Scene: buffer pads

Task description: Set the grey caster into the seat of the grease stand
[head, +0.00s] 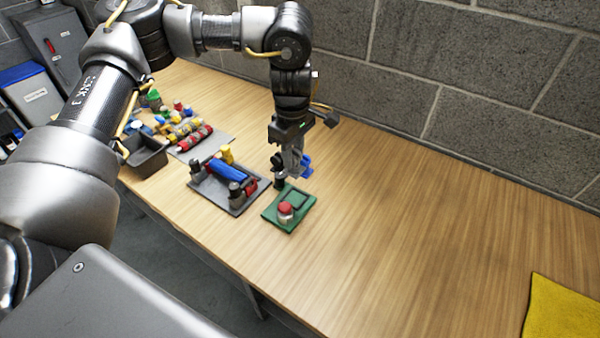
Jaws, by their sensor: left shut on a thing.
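My left gripper (292,160) points down just behind the green pad, near the middle of the table. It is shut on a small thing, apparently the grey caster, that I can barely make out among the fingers. A dark upright piece (279,172) shows at the left of the fingers, and a blue piece (306,166) shows at their right. The green pad (272,214) carries a raised square outline and a red-topped round piece (286,210) on a pale base. I cannot tell for sure which piece is the grease stand or its seat. My right gripper is out of view.
A grey tray (211,190) left of the pad holds a blue cylinder (228,171) and dark, red and yellow pieces. Farther left are a grey bin (146,160) and many coloured parts. A yellow cloth (560,312) lies front right. The table's right half is mostly clear; a block wall stands behind.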

